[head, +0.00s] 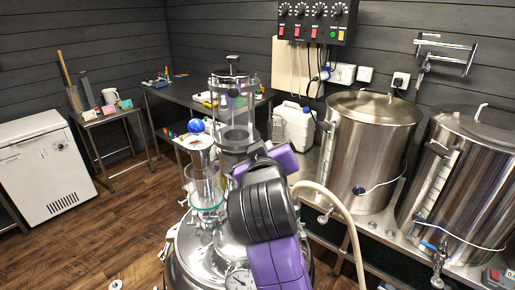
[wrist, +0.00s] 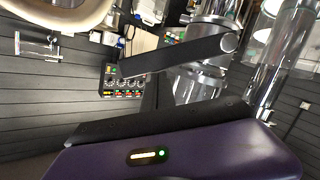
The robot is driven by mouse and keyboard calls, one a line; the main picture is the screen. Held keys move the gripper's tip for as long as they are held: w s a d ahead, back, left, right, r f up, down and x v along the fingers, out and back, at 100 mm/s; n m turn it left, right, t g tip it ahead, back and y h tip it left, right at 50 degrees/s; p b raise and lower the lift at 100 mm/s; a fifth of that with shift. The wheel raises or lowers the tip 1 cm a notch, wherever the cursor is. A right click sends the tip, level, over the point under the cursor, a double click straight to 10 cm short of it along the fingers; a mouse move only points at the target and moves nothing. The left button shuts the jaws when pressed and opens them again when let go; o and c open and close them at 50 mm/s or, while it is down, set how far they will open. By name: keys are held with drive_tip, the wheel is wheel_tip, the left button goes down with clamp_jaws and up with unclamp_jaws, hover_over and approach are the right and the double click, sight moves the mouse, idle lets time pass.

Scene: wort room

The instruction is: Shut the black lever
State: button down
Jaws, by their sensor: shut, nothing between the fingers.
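In the wrist view, a dark flat bar with a round silver pivot at its right end, which looks like the black lever (wrist: 178,57), slants across in front of shiny steel and glass. In the head view I cannot make it out for certain; my arm covers much of that area. My gripper (head: 262,157) is by the steel and glass column in the head view, its fingertips largely hidden by the arm. It is shut and empty. In the wrist view its purple and black body fills the bottom. I cannot tell whether it touches the bar.
A glass column (head: 237,112) and a smaller glass vessel (head: 206,190) stand over a steel vessel. Two steel kettles (head: 366,145) are on the right, with a pale hose (head: 343,212) in front. A control box (head: 317,22) hangs behind.

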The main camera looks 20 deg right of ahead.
drive_tip(key=shift+s+d+f+m+y+b, duration=0.15)
drive_tip(key=shift+d+f+m+y+b, duration=0.15)
drive_tip(key=shift+d+f+m, duration=0.35)
drive_tip(key=shift+s+d+f+m+y+b, duration=0.15)
drive_tip(key=shift+d+f+m+y+b, duration=0.25)
drive_tip(key=shift+f, duration=0.5)
drive_tip(key=shift+s+d+f+m+y+b, duration=0.15)
drive_tip(key=shift+d+f+m+b, duration=0.15)
drive_tip(key=shift+f+m, duration=0.4)
drive_tip(key=shift+f, duration=0.15)
